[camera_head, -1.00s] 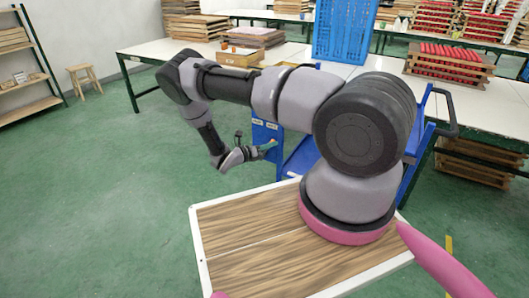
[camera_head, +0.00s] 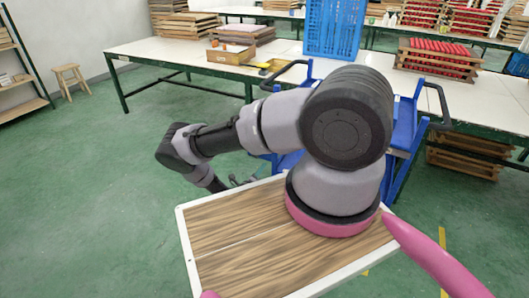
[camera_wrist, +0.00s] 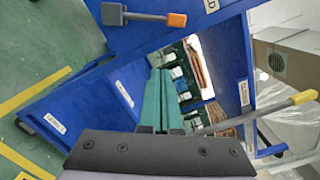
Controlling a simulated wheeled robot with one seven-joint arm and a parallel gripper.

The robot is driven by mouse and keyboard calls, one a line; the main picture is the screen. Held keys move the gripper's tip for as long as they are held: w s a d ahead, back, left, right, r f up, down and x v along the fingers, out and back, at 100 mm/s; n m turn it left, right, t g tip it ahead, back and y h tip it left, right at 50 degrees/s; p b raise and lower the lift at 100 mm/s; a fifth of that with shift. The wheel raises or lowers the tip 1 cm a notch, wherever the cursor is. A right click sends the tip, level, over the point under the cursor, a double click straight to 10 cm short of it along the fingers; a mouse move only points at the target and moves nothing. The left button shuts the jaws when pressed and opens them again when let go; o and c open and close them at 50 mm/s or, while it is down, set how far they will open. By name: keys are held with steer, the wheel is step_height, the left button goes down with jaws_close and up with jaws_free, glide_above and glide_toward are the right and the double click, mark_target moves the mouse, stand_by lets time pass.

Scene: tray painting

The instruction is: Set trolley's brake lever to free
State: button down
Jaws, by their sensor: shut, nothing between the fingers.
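The blue trolley (camera_head: 404,130) stands behind my arm in the head view, partly hidden by it. In the wrist view a blue trolley panel (camera_wrist: 205,22) carries a grey lever with an orange tip (camera_wrist: 140,16). A second grey bar with a yellow tip (camera_wrist: 262,110) crosses the right side; I cannot tell which part it belongs to. My gripper (camera_wrist: 160,72) has teal fingers, shut and empty, pointing at the trolley's open side, below and apart from the orange-tipped lever. In the head view the gripper is mostly hidden behind my wooden deck and arm.
Inside the trolley several small bottles or jars (camera_wrist: 180,85) show. A long white-topped table (camera_head: 160,50) stands behind, with a blue crate (camera_head: 333,30) on it. A wooden stool (camera_head: 70,80) is at the left. The green floor at the left is clear.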

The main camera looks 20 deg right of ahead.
steer(key=w+d+r, duration=0.2)
steer(key=w+d, duration=0.4)
steer(key=w, duration=0.3)
steer(key=shift+w+r, duration=0.15)
steer(key=shift+w, duration=0.2)
